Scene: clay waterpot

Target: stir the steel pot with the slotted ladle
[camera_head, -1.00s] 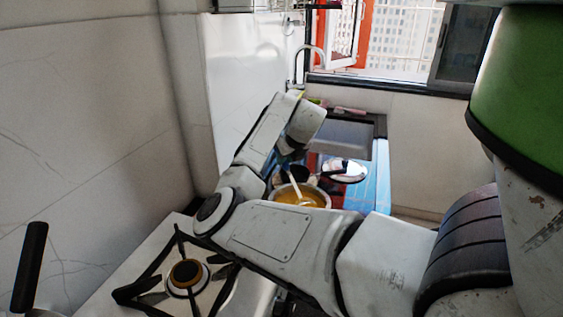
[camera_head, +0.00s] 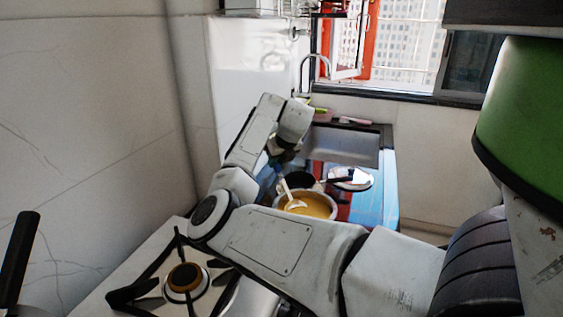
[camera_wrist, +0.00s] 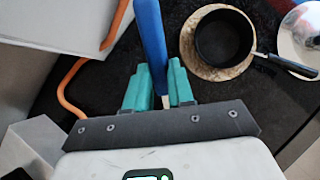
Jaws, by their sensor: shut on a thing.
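The steel pot (camera_head: 334,207) holds a yellow-orange liquid and stands beyond my arm in the head view, its near side hidden by the arm. The pale slotted ladle (camera_head: 291,203) dips into the liquid at the pot's left side, its handle tilted up and left. In the wrist view my gripper (camera_wrist: 159,88), with teal fingers, is shut on a blue handle (camera_wrist: 151,40), apparently the ladle's. The join between blue handle and pale part is hidden, as is the ladle's head. The steel pot is not visible in the wrist view.
A black saucepan (camera_wrist: 223,38) sits on a round wooden board (camera_wrist: 190,58), its handle pointing right toward a shiny lid (camera_wrist: 301,32). An empty burner (camera_head: 184,278) is at the near left. A sink (camera_head: 345,143) lies behind.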

